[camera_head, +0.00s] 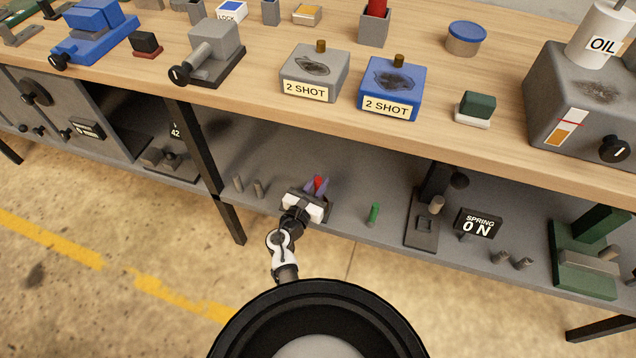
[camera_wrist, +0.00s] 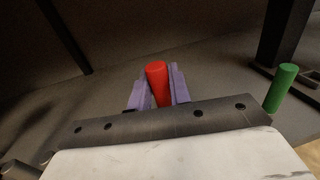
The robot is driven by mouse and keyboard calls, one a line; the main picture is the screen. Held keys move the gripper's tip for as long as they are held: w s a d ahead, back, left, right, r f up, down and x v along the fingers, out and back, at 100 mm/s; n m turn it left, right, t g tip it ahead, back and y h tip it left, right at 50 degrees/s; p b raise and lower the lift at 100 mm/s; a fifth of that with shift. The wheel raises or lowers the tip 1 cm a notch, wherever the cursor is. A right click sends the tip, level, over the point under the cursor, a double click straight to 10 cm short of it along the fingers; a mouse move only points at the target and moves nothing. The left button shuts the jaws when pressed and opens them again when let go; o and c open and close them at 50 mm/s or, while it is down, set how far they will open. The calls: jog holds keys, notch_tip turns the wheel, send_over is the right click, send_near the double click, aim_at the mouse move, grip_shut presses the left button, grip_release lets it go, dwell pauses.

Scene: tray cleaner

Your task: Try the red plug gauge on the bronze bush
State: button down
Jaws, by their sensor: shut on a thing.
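The red plug gauge (camera_wrist: 158,82) stands upright between the purple fingers of my gripper (camera_wrist: 157,92), which is shut on it. In the head view my gripper (camera_head: 316,187) is low over the lower grey shelf, with the red top of the gauge showing between the fingers. The lower end of the gauge is hidden by my gripper. A green plug gauge (camera_head: 373,213) stands on the shelf to the right; it also shows in the wrist view (camera_wrist: 281,88). I cannot tell which of the small dull cylinders, if any, is the bronze bush.
Two small cylinders (camera_head: 248,186) stand left of my gripper. A dark stand (camera_head: 423,222) and a "SPRING 0 N" sign (camera_head: 479,223) are to the right. A black table leg (camera_head: 200,150) is at the left; the wooden bench top (camera_head: 300,115) overhangs the shelf.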

jog(key=shift+f+b, duration=1.7)
jog(key=shift+f, duration=0.45)
jog(key=c, duration=1.2)
grip_release()
jog(key=shift+s, duration=0.1)
